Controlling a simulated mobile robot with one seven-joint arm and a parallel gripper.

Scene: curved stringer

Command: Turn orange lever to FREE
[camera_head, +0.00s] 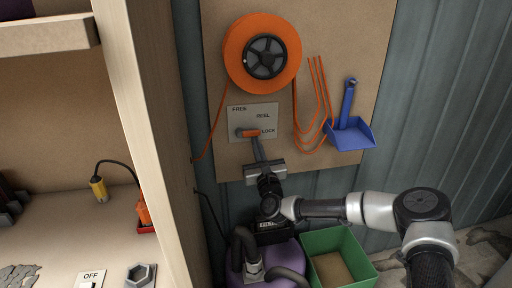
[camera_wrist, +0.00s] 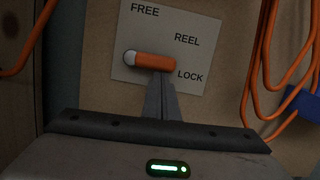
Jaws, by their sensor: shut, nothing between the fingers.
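The orange lever (camera_head: 250,133) sits on a pale label plate (camera_head: 265,113) fixed to the board. The plate reads FREE at upper left, REEL at the right and LOCK at lower right. In the wrist view the lever (camera_wrist: 155,64) lies nearly level, with a grey round end at its left and its orange part reaching right, above and left of the word LOCK. My gripper (camera_head: 255,140) is shut and empty. Its fingertips (camera_wrist: 160,76) are just below the orange part; I cannot tell whether they touch it.
An orange cable reel (camera_head: 237,52) hangs above the plate. Loose orange cable loops (camera_head: 314,90) and a blue dustpan (camera_head: 351,133) hang to the right. A wooden shelf side (camera_head: 145,120) stands to the left. A green bin (camera_head: 370,272) and a purple vacuum (camera_head: 291,255) stand below.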

